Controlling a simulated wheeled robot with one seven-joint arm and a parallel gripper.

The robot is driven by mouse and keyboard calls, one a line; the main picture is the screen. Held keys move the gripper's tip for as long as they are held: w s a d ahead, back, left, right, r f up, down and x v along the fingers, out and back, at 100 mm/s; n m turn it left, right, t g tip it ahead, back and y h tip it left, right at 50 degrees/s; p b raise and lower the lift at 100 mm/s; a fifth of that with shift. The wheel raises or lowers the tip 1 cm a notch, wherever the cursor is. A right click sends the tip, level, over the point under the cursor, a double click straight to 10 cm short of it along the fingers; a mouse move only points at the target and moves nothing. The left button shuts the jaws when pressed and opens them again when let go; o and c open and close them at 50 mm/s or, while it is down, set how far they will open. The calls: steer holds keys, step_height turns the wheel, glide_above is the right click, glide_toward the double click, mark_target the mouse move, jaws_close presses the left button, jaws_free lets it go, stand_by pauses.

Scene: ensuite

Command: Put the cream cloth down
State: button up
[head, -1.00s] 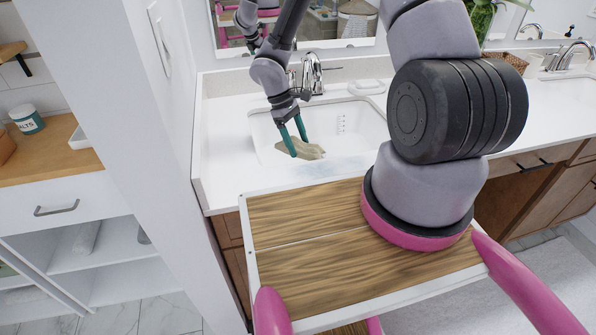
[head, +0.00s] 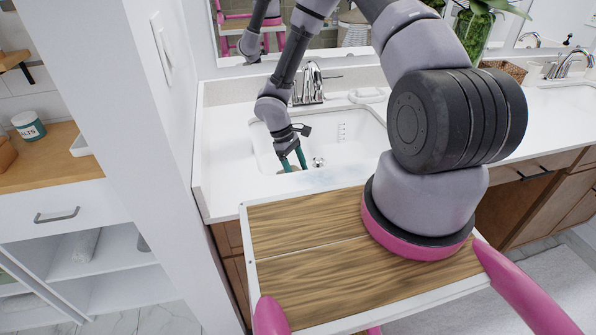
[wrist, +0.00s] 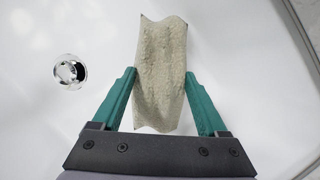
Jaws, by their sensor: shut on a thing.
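The cream cloth (wrist: 161,70) is between the green fingertips of my gripper (wrist: 160,95) in the wrist view, a textured, slightly folded strip reaching out past the tips. My gripper is shut on it. In the head view my gripper (head: 294,163) points down inside the left sink basin (head: 355,135), near its front edge. Only a small bit of the cloth (head: 288,170) shows there; the basin's front rim hides the rest. I cannot tell whether the cloth touches the basin floor.
The drain (wrist: 70,71) is left of the cloth in the wrist view. A chrome faucet (head: 311,85) stands behind the basin, with a white soap dish (head: 367,96) to its right. The white counter (head: 225,150) left of the basin is clear. A wicker basket (head: 503,70) stands farther right.

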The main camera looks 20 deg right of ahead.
steer(key=shift+f, duration=0.45)
steer(key=o, duration=1.5)
steer(key=v, duration=1.3)
steer(key=d+r+m+t, duration=0.1)
steer(key=d+r+m, duration=0.1)
steer(key=r, duration=0.5)
steer(key=d+r+m+t, duration=0.1)
steer(key=d+r, duration=0.2)
steer(key=r, duration=0.4)
steer(key=s+d+r+m+t+y, duration=0.1)
steer(key=s+r+m+t, duration=0.1)
steer(key=s+r, duration=0.4)
steer(key=s+d+r+m+t+y, duration=0.2)
steer(key=s+r, duration=0.4)
steer(key=r, duration=0.7)
steer(key=s+d+r+m+t+y, duration=0.1)
steer(key=s+r+m+t, duration=0.3)
steer(key=r, duration=0.5)
steer(key=shift+s+d+r+m+y, duration=0.15)
steer(key=shift+s+d+m+y, duration=0.2)
steer(key=shift+s+m+y, duration=0.55)
steer(key=shift+h, duration=0.3)
